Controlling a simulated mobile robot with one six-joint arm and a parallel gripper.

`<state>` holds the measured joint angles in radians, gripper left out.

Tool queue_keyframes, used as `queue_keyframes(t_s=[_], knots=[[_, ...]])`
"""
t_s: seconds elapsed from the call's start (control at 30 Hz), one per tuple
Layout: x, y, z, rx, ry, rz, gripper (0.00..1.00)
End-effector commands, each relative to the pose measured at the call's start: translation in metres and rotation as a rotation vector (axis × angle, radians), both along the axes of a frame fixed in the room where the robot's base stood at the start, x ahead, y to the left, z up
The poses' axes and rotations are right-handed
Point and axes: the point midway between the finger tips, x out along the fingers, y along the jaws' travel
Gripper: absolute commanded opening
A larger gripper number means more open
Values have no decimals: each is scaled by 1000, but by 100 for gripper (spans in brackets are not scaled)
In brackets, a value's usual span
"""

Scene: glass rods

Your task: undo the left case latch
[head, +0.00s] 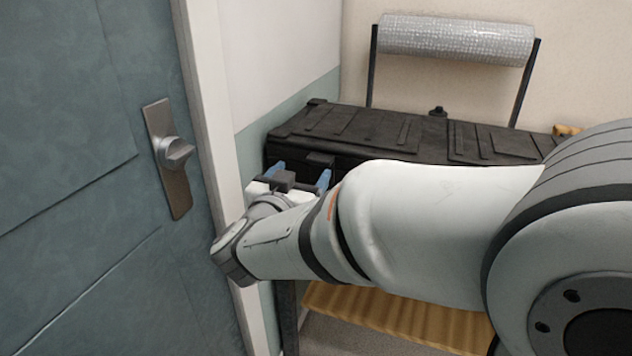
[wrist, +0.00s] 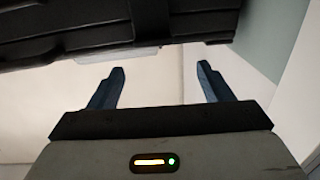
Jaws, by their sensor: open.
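A long black case (head: 385,128) lies against the back wall, with its lid down. A dark block at its front left edge, which looks like the left latch (head: 319,159), stands just beyond my gripper (head: 298,174). My gripper is open, with its blue fingers spread and nothing between them. In the wrist view, the case (wrist: 60,28) fills the top, and a dark upright latch-like piece (wrist: 151,20) lies ahead of the gap between my fingers (wrist: 160,68). The fingertips look apart from it. Whether the latch is fastened cannot be told. My arm hides much of the case front.
A blue-grey door (head: 70,160) with a metal handle (head: 174,152) and a white frame (head: 205,90) stands close to my gripper's left. A roll of bubble wrap (head: 455,40) hangs on a stand behind the case. A ribbed wooden surface (head: 390,318) lies below my arm.

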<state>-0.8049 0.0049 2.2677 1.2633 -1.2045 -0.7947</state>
Motion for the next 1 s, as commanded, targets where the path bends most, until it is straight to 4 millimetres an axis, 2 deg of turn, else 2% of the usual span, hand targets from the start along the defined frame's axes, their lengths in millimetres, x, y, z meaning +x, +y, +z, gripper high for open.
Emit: queue_keyframes(t_s=[0.03, 0.17, 0.5, 0.63, 1.0], knots=[[-3, 1, -9, -11, -4, -22, 73], [-1, -3, -11, -25, -7, -55, 73], [48, -22, -10, -26, -9, -58, 73], [61, -27, -10, -24, -8, -57, 73], [68, -29, -9, -24, -8, -54, 73]])
